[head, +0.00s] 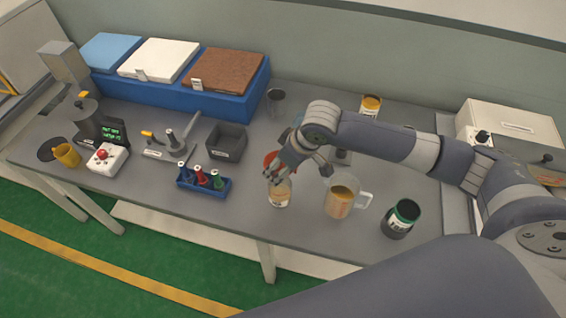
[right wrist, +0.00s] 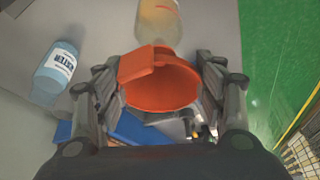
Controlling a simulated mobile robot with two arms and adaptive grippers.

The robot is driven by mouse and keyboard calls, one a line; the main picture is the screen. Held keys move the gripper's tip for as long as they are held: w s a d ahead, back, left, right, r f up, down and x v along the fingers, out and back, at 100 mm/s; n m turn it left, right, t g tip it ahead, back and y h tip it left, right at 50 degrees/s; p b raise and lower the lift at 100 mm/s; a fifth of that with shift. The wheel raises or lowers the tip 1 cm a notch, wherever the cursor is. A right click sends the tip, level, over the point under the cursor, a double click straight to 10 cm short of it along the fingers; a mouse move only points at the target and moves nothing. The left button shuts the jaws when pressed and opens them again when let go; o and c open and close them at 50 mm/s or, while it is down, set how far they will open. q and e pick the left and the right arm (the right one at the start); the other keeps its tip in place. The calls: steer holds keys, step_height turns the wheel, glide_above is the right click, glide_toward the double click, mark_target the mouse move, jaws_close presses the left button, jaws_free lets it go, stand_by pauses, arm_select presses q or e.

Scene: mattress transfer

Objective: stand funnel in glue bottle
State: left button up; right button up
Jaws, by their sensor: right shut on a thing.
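My right gripper (head: 277,174) is shut on the orange funnel (right wrist: 163,88), which sits between its fingers in the right wrist view. In the head view only a little of the funnel (head: 270,158) shows beside the fingers. The glue bottle (head: 279,194), clear with pale amber contents and a label, stands upright near the front edge of the table, just below the gripper. It also shows beyond the funnel in the right wrist view (right wrist: 158,22). The funnel's spout is hidden, so I cannot tell whether it is in the bottle's neck. My left gripper is not in view.
A measuring jug (head: 341,203) with amber liquid and a dark green-banded can (head: 402,218) stand right of the bottle. A blue rack (head: 203,187) of small bottles is to the left. A pale blue water bottle (right wrist: 56,68) lies within the right wrist view. The grey table (head: 240,215) has bare patches between.

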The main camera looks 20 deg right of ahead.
steer(key=shift+f, duration=0.25)
steer(key=o, duration=0.9)
steer(key=v, duration=1.2)
steer(key=shift+a, duration=0.1)
